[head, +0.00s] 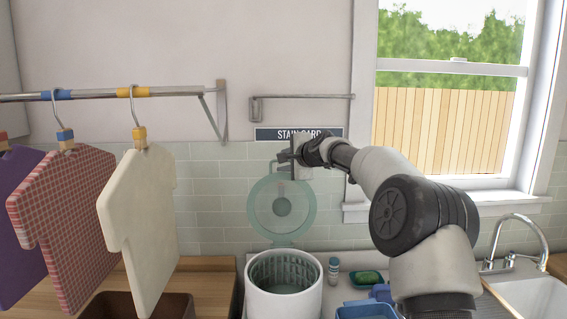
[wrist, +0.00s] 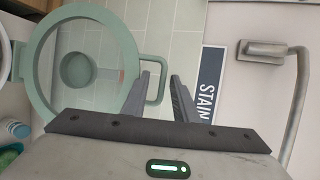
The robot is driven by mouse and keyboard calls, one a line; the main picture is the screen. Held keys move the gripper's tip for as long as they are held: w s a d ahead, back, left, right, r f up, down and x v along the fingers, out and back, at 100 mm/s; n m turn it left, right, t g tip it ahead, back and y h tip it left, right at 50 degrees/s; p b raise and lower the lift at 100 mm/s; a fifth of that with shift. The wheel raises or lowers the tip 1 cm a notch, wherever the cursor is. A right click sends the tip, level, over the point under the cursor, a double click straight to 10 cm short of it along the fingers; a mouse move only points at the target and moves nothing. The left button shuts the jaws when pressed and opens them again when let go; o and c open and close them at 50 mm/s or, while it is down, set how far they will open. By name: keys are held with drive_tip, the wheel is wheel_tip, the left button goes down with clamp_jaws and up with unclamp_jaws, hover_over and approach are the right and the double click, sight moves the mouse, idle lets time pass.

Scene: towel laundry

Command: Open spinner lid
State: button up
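The spinner (head: 284,299) is a white tub with a grey-green ribbed basket inside, standing on the counter. Its round green-rimmed lid (head: 283,236) stands upright at the tub's back edge, so the basket's mouth is uncovered. The lid also shows in the wrist view (wrist: 42,82), with a loop handle on its rim. My gripper (head: 284,157) is at the top of the lid, by the handle (wrist: 163,66). In the wrist view its fingers (wrist: 164,74) are apart, and the handle's outer bar appears between them. Whether either finger touches it I cannot tell.
Shirts, including a cream one (head: 142,225), hang from a rail at the left. A brown box (head: 135,306) is below them. A small bottle (head: 334,270), a green soap (head: 366,277) and a blue container (head: 366,311) stand right of the spinner. A wall bar (head: 305,98) is above.

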drive_tip(key=b+v, duration=0.6)
drive_tip(key=v, duration=1.1)
drive_tip(key=shift+s+d, duration=0.15)
drive_tip(key=shift+s, duration=0.05)
